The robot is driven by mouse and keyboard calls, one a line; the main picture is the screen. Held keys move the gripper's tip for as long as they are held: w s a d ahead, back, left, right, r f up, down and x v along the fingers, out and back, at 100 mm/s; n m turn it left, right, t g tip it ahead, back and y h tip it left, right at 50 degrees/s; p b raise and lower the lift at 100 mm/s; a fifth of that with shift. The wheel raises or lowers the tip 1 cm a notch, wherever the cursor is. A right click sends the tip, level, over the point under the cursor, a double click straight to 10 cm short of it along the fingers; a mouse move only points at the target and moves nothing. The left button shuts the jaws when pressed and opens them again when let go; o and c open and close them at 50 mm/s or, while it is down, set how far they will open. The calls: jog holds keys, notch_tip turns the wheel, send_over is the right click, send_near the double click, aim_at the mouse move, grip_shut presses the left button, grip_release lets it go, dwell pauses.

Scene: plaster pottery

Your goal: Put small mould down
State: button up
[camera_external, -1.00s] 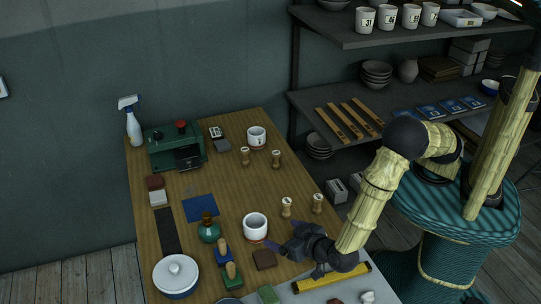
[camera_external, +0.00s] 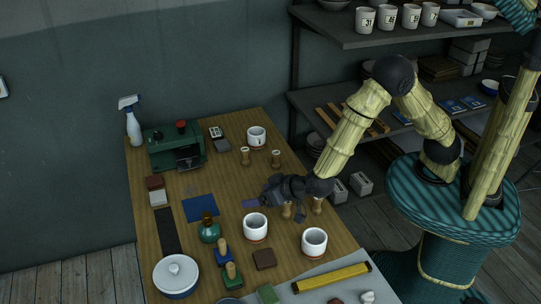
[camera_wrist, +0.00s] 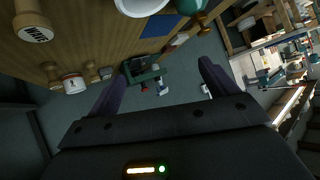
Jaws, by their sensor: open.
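Three white cup-shaped moulds stand upright on the wooden table: one at the front right (camera_external: 314,241), one in the middle (camera_external: 255,225) and one farther back (camera_external: 257,136). The front-right one stands near where my gripper was, and I take it as the small mould, though the sizes look alike. My gripper (camera_external: 257,201) is above the table, behind and left of that mould and apart from it. In the wrist view its two fingers (camera_wrist: 157,76) are spread with nothing between them. A white mould (camera_wrist: 142,4) is cut off at that view's top edge.
Wooden stamps (camera_external: 245,156) stand near the back mould; two more are partly hidden by my gripper. A green machine (camera_external: 175,146) stands at the back left.

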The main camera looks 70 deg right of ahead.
jog(key=s+d+r+n+g+y, duration=0.1)
jog(key=s+d+r+g, duration=0.15)
jog(key=d, duration=0.85)
jog(key=s+d+r+n+g+y, duration=0.1)
jog(key=s+d+r+n+g, duration=0.2)
jog(key=d, duration=0.7)
jog(key=s+d+g+h, duration=0.1)
jog(key=s+d+g, duration=0.2)
jog(key=s+d, duration=0.7)
jog(key=shift+s+d+f+m, duration=0.15)
jog(key=shift+s+f+m, duration=0.2)
jog(key=shift+s, duration=0.65)
jog(key=shift+o, duration=0.3)
